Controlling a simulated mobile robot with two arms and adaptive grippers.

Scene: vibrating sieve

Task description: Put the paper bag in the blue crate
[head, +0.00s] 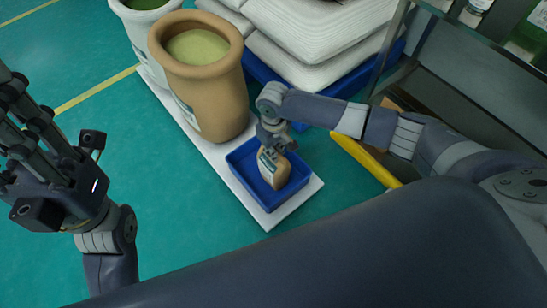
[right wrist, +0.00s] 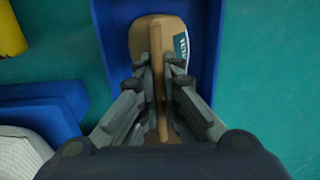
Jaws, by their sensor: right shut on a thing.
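The paper bag (head: 275,174) is brown with a white and teal label. It is inside the blue crate (head: 242,181) and leans a little in the head view. My right gripper (head: 270,150) is over the crate and shut on the bag's upper fold. In the right wrist view the fingers (right wrist: 160,68) pinch a thin brown ridge of the bag (right wrist: 148,35), with crate wall (right wrist: 207,45) on both sides. Whether the bag rests on the crate floor is hidden. My left gripper (head: 25,130) is at the far left, away from the crate; its finger opening is unclear.
The crate stands on a white board (head: 308,190) beside a large tan pot (head: 203,80) of pale powder. White sacks (head: 320,50) are stacked behind. A yellow bar (head: 365,160) and a metal rack (head: 390,45) are at the right. Green floor (head: 170,220) is clear in front.

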